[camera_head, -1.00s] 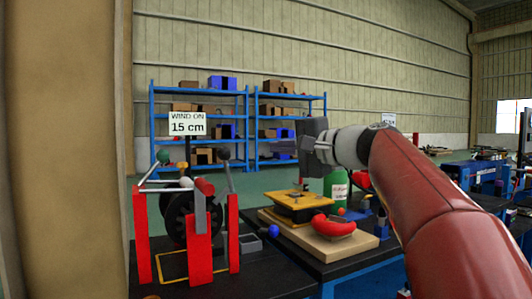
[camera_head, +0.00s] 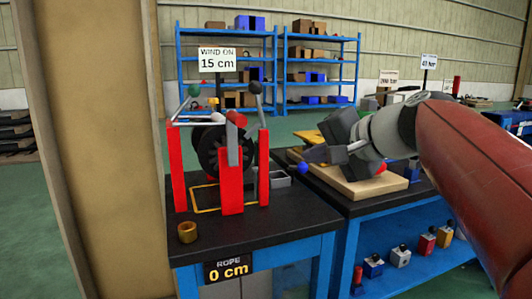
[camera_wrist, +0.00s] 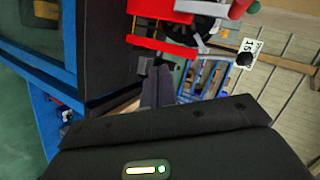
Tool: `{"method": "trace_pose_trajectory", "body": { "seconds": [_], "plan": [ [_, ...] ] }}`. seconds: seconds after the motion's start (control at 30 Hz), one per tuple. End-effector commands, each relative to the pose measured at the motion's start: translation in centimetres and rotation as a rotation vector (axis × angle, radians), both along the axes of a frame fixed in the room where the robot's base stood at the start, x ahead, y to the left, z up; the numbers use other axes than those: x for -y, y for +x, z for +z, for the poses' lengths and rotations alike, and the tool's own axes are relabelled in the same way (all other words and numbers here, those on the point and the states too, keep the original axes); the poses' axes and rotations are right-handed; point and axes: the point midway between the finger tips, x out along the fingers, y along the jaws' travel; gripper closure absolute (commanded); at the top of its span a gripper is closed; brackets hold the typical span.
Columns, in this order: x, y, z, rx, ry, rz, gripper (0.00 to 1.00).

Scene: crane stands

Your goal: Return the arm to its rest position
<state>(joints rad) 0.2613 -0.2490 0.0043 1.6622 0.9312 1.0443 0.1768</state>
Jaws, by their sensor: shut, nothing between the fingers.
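My arm comes in from the right in the head view, its red link leading to a grey wrist. My gripper (camera_head: 312,157) is shut and empty, pointing left above the wooden board (camera_head: 362,186) on the right-hand bench. It hides most of the yellow item behind it. In the wrist view my gripper (camera_wrist: 160,82) shows its dark fingers together, with the red winch stand (camera_wrist: 160,33) beyond them. In the head view the red winch stand (camera_head: 230,182) stands on the black bench to the left, apart from my gripper.
A sign reading "WIND ON 15 cm" (camera_head: 217,60) rises behind the winch. A brass ring (camera_head: 187,232) lies on the bench (camera_head: 300,229), whose front label (camera_head: 228,268) reads "ROPE 0 cm". Blue shelves (camera_head: 320,68) stand behind. A beige pillar (camera_head: 105,150) is at left.

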Motion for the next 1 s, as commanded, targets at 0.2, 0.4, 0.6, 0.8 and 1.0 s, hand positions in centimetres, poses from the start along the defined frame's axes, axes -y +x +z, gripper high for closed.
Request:
{"method": "trace_pose_trajectory", "body": {
  "seconds": [0.2, 0.4, 0.6, 0.8, 1.0],
  "plan": [
    [-0.3, -9.8, -13.9, -0.146, -0.458, 0.095, 1.00],
    [1.9, -17.2, -23.5, -0.212, -0.819, 0.228, 1.00],
    [3.5, -20.3, -27.7, -0.231, -0.992, 0.307, 1.00],
    [3.7, -20.6, -28.1, -0.235, -1.011, 0.316, 1.00],
    [3.7, -20.5, -28.1, -0.235, -1.009, 0.315, 1.00]
  ]
}}
